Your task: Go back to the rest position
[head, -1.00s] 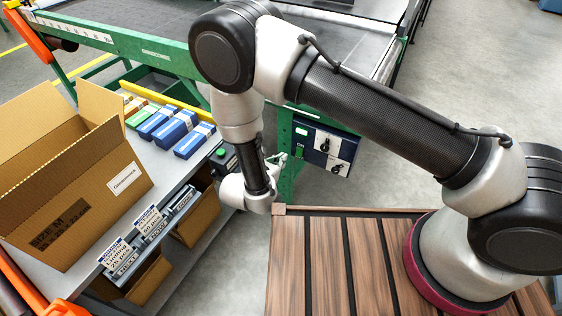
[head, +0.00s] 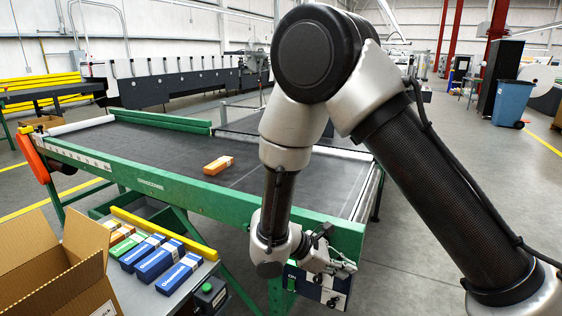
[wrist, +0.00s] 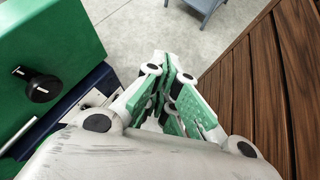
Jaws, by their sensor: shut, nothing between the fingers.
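My gripper (head: 338,268) hangs low at the right front of the green-framed conveyor, just in front of the control panel (head: 318,287). In the wrist view my gripper (wrist: 178,75) has its green-padded fingers together with nothing between them. The panel's dark edge and a black knob (wrist: 42,88) on the green frame are close to its left there. The slatted wooden deck (wrist: 270,80) lies to its right, with grey floor beyond the fingertips.
An open cardboard carton (head: 50,265) and several blue, green and orange boxes (head: 160,265) stand on the side table at lower left. A blue bin (head: 513,102) stands far right. Floor right of my arm is clear.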

